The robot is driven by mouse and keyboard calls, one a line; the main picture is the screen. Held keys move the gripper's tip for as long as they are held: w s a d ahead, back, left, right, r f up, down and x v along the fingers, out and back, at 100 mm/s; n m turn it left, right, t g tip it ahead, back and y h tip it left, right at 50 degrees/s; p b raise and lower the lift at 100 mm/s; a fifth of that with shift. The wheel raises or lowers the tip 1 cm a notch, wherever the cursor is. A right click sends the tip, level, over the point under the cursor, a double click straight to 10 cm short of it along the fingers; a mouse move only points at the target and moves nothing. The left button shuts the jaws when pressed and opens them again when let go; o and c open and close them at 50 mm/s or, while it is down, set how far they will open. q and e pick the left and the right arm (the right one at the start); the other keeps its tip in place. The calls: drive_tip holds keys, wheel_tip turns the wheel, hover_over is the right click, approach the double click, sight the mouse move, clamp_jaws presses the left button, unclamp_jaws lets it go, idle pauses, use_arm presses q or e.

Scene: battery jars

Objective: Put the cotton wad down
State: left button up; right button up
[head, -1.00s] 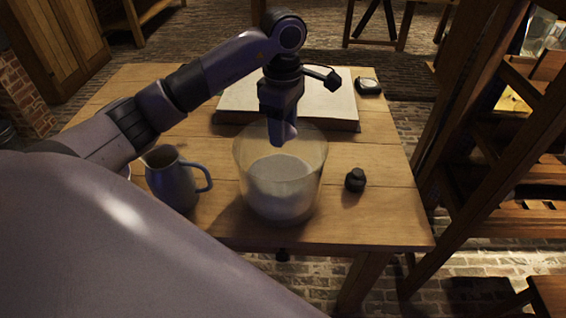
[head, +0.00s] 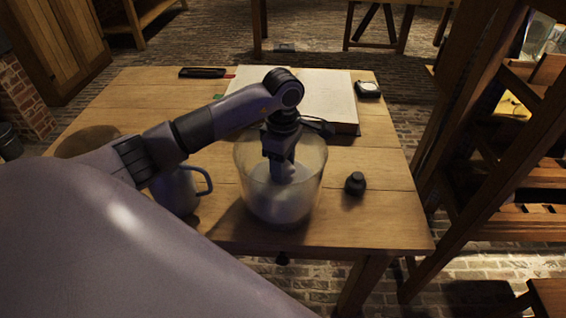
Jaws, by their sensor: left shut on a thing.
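A glass jar (head: 314,176) stands near the front middle of the table, with a pale whitish mass (head: 278,205) in its lower part. My left gripper (head: 282,172) reaches down inside the jar from above, its fingertips close to the top of the pale mass. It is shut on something. The cotton wad is not clearly distinguishable through the cloudy glass and against the pale contents. My right gripper is not in view.
A blue-grey jug (head: 176,190) stands left of the jar, partly behind my arm. A small dark knobbed object (head: 355,183) stands to its right. A large open book (head: 327,92) lies behind. The table's (head: 385,225) front right is clear.

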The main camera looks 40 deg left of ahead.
use_arm(q)
drive_tip(key=o, duration=0.9)
drive_tip(key=shift+f, duration=0.15)
drive_tip(key=shift+r, duration=0.45)
wheel_tip(320, 180, up, 12)
drive_tip(key=shift+f, duration=0.25)
drive_tip(key=shift+s, duration=0.1)
